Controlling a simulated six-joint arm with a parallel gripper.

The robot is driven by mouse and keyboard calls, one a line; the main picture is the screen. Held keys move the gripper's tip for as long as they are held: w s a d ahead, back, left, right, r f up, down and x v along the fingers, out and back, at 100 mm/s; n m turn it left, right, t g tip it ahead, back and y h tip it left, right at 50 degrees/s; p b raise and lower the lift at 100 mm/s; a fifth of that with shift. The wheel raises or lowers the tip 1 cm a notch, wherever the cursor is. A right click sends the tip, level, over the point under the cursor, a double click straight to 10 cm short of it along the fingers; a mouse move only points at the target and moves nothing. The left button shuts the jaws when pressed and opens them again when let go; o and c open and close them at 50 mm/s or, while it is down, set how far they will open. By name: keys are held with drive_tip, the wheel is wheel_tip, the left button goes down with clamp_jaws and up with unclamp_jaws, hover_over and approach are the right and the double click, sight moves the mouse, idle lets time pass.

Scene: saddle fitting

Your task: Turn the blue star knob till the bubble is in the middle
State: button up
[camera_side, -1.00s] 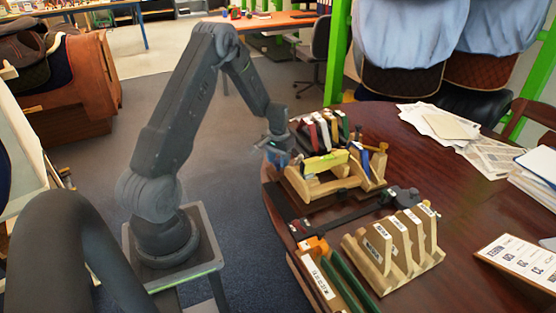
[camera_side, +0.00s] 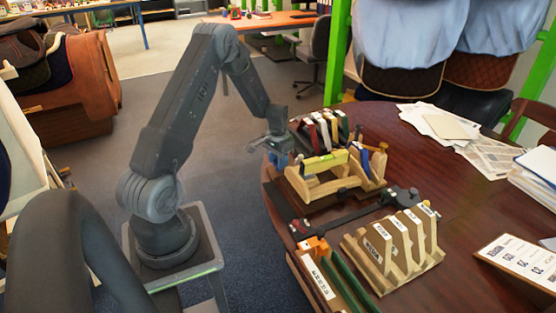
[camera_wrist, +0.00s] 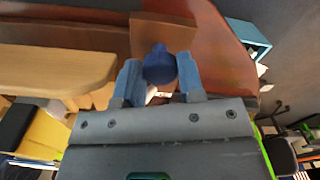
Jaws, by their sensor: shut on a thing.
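My gripper (camera_side: 279,160) is at the left end of the wooden stand (camera_side: 347,184), at the table's edge. In the wrist view my gripper (camera_wrist: 160,80) has its two blue fingers on either side of the blue star knob (camera_wrist: 160,62), shut on it. The knob's lower part is hidden between the fingers. In the side view the knob cannot be told apart from the blue fingers. A yellow-green spirit level (camera_side: 325,163) lies across the top of the wooden stand. Its bubble is too small to make out.
A rack with several coloured upright pieces (camera_side: 322,128) stands just behind the stand. A dark bar clamp (camera_side: 350,215) and a slotted wooden rack (camera_side: 395,250) lie in front. Papers (camera_side: 440,122) lie at the back right. The table's middle right is clear.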

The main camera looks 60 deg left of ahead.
drive_tip(key=shift+m, duration=1.3)
drive_tip(key=o, duration=0.6)
drive_tip(key=shift+o, duration=0.2)
wheel_tip(320, 180, up, 14)
drive_tip(key=shift+f, duration=0.1)
